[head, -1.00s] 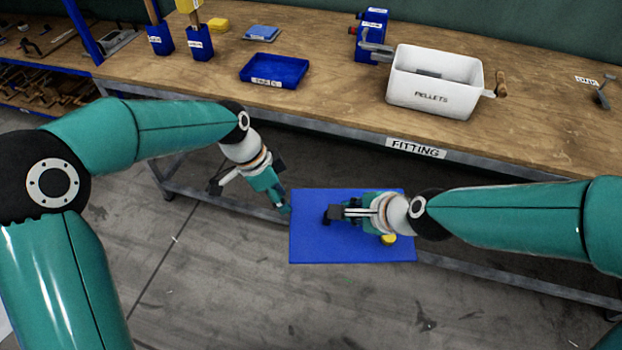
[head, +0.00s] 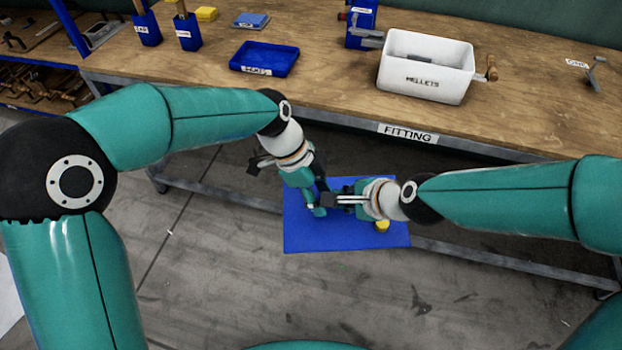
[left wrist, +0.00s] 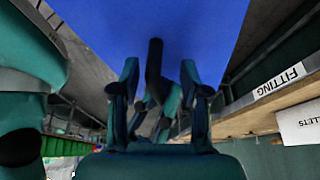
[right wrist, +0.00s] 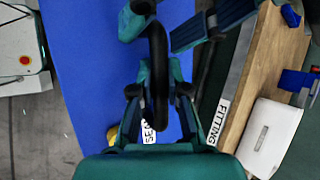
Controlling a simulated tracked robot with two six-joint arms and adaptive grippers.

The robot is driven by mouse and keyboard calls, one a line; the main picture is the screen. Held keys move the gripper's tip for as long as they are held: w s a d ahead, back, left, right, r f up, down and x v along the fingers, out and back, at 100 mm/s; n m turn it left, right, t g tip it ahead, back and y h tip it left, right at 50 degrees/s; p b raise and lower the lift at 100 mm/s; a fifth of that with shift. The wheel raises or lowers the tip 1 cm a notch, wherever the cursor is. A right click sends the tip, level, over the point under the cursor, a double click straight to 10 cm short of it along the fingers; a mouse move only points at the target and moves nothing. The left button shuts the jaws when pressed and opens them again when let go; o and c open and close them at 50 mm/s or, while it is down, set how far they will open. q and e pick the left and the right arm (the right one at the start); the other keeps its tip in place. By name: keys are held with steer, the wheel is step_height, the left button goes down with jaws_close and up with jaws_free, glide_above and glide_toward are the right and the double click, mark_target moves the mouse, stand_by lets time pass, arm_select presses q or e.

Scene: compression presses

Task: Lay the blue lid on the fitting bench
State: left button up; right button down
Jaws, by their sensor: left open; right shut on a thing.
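The blue lid (head: 310,235) is a flat blue panel hanging in front of the fitting bench (head: 335,108), below its top. A black handle (left wrist: 154,60) stands up from it, also visible in the right wrist view (right wrist: 157,50). My right gripper (head: 338,200) is shut on the handle. My left gripper (head: 319,204) is open over the lid, close to the right gripper. In the left wrist view, its fingers (left wrist: 155,80) lie to either side of the handle's near end; I cannot tell if they touch it. The lid's underside is hidden.
On the bench top stand a white pellets bin (head: 426,75), a blue tray (head: 265,60), a blue vise-like device (head: 362,20) and blue holders (head: 187,35). Bare wood lies between the tray and the bin. A yellow knob-like piece (head: 382,226) shows at the lid.

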arm_select(q)
steer(key=x, duration=0.3)
steer(key=shift+d+f, duration=0.1)
steer(key=shift+f, duration=0.15)
arm_select(e)
steer(key=shift+r, duration=0.15)
steer(key=shift+w, duration=0.1)
arm_select(q)
steer(key=shift+s+f, duration=0.1)
jaws_close()
arm_select(e)
steer(key=shift+r, duration=0.1)
steer(key=c, duration=1.2)
jaws_free()
steer(key=shift+o, duration=0.6)
